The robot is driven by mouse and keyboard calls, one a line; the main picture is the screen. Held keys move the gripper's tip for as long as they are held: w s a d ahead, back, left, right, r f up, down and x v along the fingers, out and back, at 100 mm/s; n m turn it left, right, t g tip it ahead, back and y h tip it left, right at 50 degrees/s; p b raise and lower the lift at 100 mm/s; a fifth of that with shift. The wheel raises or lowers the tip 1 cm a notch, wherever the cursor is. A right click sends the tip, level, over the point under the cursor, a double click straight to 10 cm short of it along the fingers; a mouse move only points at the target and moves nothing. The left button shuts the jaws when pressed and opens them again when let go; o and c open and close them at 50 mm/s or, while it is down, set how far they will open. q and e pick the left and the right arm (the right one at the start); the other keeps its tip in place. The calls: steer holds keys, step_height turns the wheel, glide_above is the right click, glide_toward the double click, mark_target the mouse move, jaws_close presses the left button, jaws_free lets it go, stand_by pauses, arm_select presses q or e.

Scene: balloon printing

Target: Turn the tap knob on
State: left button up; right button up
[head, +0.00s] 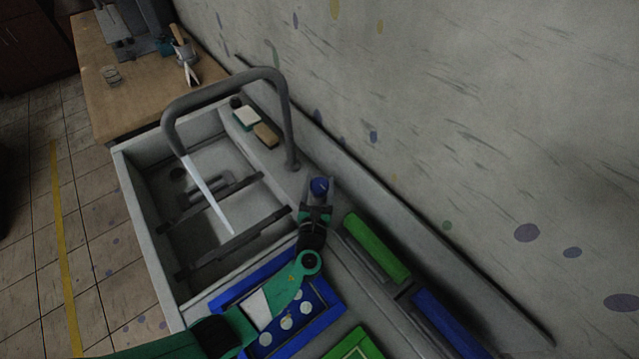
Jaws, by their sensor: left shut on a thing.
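The blue tap knob (320,186) sits on the sink's back ledge, to the right of the foot of the grey tap (291,130). My left gripper (319,199) is shut on the knob, with its fingers on both sides of it. The arched spout reaches over the sink basin (200,215), and a pale stream of water (210,197) runs from its end into the basin. The lower part of the knob is hidden by the gripper. My right gripper is not in view.
A white sponge (247,117) and a brown block (265,134) lie on the ledge left of the tap. Green (375,247) and blue (450,322) bars lie along the wall side at right. A blue frame (325,318) is under my left arm. A wooden table (125,75) stands beyond the sink.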

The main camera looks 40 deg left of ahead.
arm_select(q)
steer(key=o, duration=1.4)
steer(key=shift+c, duration=0.2)
steer(key=shift+s+d, duration=0.3)
steer(key=p+v, duration=0.3)
steer(key=v, duration=0.8)
steer(key=shift+a, duration=0.1)
